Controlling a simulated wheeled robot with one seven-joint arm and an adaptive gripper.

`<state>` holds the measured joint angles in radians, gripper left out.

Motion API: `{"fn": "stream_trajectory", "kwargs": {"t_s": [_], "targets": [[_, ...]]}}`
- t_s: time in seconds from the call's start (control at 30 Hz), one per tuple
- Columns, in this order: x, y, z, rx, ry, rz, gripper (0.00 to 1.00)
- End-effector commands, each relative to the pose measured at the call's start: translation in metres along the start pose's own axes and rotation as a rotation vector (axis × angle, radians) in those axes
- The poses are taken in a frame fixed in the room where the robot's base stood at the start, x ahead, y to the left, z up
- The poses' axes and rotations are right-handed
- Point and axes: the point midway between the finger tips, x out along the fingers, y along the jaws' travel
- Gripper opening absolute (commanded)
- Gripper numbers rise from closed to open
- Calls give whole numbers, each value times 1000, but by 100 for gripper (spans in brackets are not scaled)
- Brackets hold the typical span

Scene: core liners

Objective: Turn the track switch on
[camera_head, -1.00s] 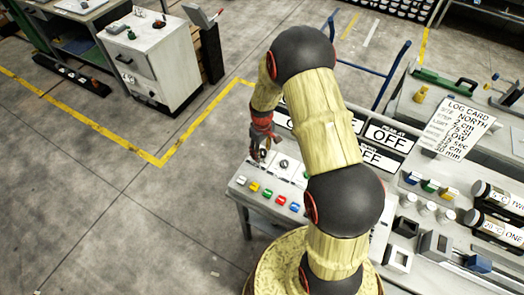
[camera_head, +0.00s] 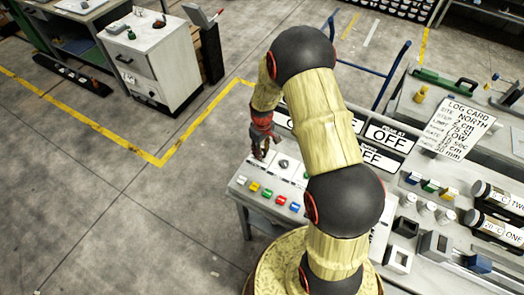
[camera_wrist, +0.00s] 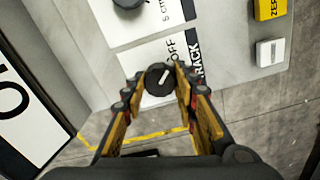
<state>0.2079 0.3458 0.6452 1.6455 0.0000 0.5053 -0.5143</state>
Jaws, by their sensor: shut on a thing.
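The track switch is a round black knob (camera_wrist: 159,78) with a short white mark, on the panel in the wrist view. Its label reads OFF and, beside that, part of TRACK; any further wording is hidden. The white mark slants toward the upper right, the side of the OFF print. My gripper (camera_wrist: 152,82) has a fingertip on each side of the knob and is shut on it. In the head view my gripper (camera_head: 260,152) is at the left end of the button panel (camera_head: 240,184), and the knob it holds cannot be made out there.
Another black knob (camera_wrist: 128,3), a yellow button (camera_wrist: 270,8) and a white button (camera_wrist: 270,52) sit near the switch. Several coloured buttons line the panel's front. Boards reading OFF (camera_head: 390,138) stand behind. A log card (camera_head: 458,118) is at right. Floor left of the panel is clear.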

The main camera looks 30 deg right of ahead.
Motion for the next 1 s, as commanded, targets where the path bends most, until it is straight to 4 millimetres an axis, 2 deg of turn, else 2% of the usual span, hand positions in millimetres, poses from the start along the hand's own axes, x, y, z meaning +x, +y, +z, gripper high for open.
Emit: {"fn": "stream_trajectory", "kwargs": {"t_s": [0.37, 1.0], "targets": [[0, 0, 0, 208, 0, 0, 4], [0, 0, -1, 814, 1, 0, 4]]}}
